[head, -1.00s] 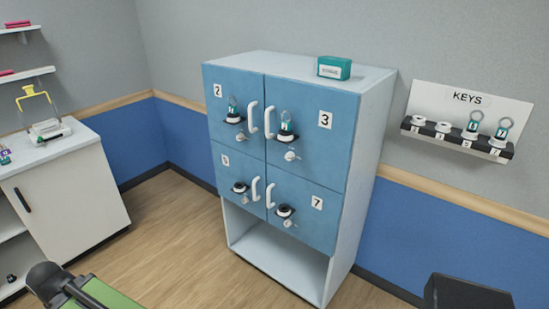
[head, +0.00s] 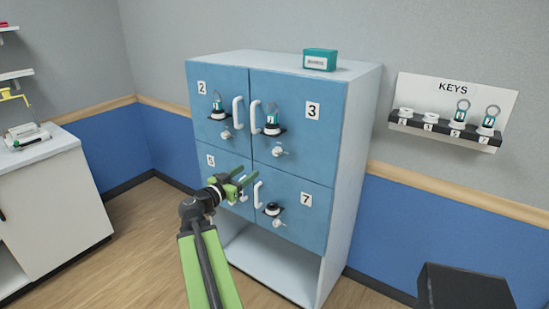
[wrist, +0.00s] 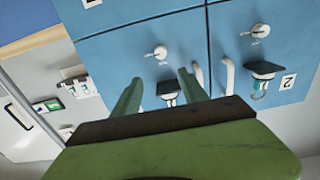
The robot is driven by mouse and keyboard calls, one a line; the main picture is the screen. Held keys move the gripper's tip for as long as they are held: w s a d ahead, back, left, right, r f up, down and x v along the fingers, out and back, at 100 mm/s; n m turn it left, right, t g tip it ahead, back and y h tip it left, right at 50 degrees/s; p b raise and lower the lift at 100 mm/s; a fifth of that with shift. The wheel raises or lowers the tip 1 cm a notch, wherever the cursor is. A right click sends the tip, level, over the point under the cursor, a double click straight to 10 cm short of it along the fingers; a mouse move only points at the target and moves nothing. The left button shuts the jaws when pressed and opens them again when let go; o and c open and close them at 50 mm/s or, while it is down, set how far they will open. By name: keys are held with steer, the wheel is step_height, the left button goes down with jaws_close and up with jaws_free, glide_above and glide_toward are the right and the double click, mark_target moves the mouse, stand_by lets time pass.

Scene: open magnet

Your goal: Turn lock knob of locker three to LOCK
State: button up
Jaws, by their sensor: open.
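Locker three (head: 318,151) is the upper right blue door, with a white 3 label. Its small silver-white lock knob (head: 278,151) sits below a dark ledge holding a teal key. In the wrist view, which is upside down, the knob (wrist: 160,52) appears above the key's ledge. I cannot read its LOCK marking or tell its setting. My green gripper (head: 241,181) is open and empty, apart from the knob. In the head view it overlaps the lower left door and hides part of its fittings. In the wrist view, the fingers (wrist: 157,84) point toward locker three's lock area.
White handles (head: 255,116) stand out close to the knob. Locker 2 (head: 222,135) is to the left, and locker 7 (head: 322,225) is below. A teal box (head: 320,60) sits on top. A key shelf (head: 470,140) hangs at right. Floor in front is partly clear.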

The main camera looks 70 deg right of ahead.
mark_target(275, 152)
steer(key=x, duration=1.7)
steer(key=shift+d, duration=0.2)
